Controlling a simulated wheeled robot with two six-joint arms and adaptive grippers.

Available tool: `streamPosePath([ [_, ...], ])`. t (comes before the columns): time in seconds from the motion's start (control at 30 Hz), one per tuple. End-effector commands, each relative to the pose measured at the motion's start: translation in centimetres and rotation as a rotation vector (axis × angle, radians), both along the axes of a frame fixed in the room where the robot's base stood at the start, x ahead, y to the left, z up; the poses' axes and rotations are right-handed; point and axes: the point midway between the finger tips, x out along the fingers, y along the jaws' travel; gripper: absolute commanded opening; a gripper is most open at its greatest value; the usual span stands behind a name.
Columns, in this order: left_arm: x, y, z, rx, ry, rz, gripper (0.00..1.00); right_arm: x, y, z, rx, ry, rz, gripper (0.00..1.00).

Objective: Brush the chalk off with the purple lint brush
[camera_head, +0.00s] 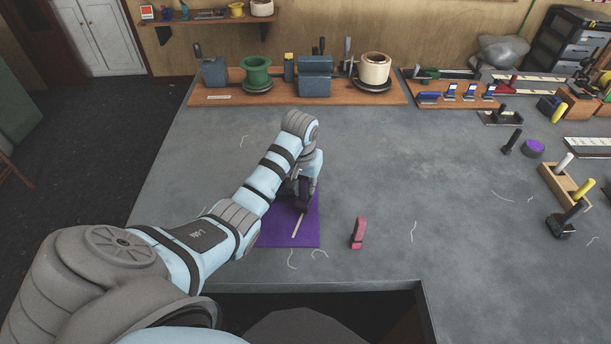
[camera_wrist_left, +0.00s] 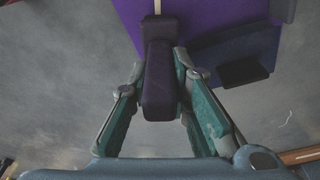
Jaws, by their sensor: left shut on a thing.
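The dark purple lint brush (camera_wrist_left: 160,85) is held between the two green-grey fingers of my left gripper (camera_wrist_left: 160,108). In the head view, the brush (camera_head: 303,190) and my left gripper (camera_head: 304,182) are over the upper right part of a purple cloth (camera_head: 278,232). The cloth also fills the top of the left wrist view (camera_wrist_left: 215,14). A pale chalk streak (camera_head: 298,226) runs along the cloth below the brush; its upper end is hidden by the brush. I cannot tell whether the brush touches the cloth. My right gripper is not in view.
A pink upright block (camera_head: 358,233) stands just right of the cloth. Pale thread-like scraps (camera_head: 320,254) lie around it. A wooden board with pots (camera_head: 205,98) is at the back. Tool holders (camera_head: 563,186) line the right. The grey table's middle right is mostly clear.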

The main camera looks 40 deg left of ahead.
Motion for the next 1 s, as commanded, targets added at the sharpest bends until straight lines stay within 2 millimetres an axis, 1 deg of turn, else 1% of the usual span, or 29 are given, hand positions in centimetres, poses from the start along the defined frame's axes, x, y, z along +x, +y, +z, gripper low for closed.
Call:
streamPosePath([
  [0.27,0.0,0.0,0.1,0.0,0.0,0.0,0.0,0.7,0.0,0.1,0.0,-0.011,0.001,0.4],
  [1.0,0.0,0.0,-1.0,0.0,0.0,0.0,0.0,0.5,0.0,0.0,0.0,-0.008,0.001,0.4],
])
